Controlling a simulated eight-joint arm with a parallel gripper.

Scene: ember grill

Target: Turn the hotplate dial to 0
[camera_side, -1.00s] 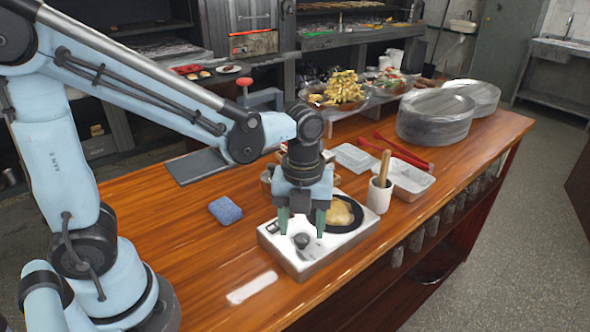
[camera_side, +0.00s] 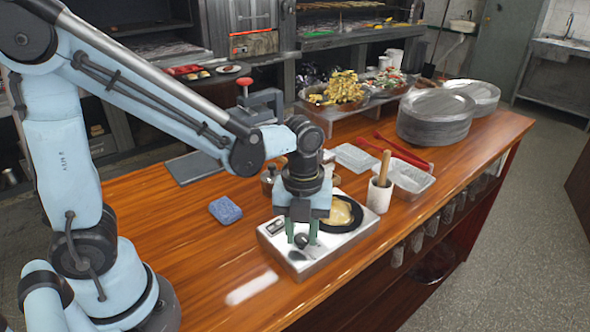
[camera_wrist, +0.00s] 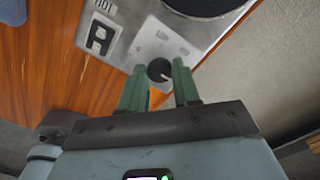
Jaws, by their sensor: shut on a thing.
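The hotplate (camera_side: 335,250) is a pale, box-shaped unit on the wooden counter. Its round black plate (camera_side: 355,226) carries something flat and yellowish. The dark round dial (camera_side: 302,240) is on its front left part and also shows in the wrist view (camera_wrist: 159,70), with a light mark on it. My gripper (camera_side: 302,241) points down over the dial, its green fingers shut on it from either side. The wrist view shows the fingers (camera_wrist: 160,82) flanking the dial. I cannot read any numbers around the dial.
A blue sponge (camera_side: 225,210) lies left of the hotplate. A mortar with a wooden pestle (camera_side: 380,194), clear trays (camera_side: 408,180) and red tongs (camera_side: 402,150) are right and behind. Stacked plates (camera_side: 436,120) stand farther back. The counter front left is clear.

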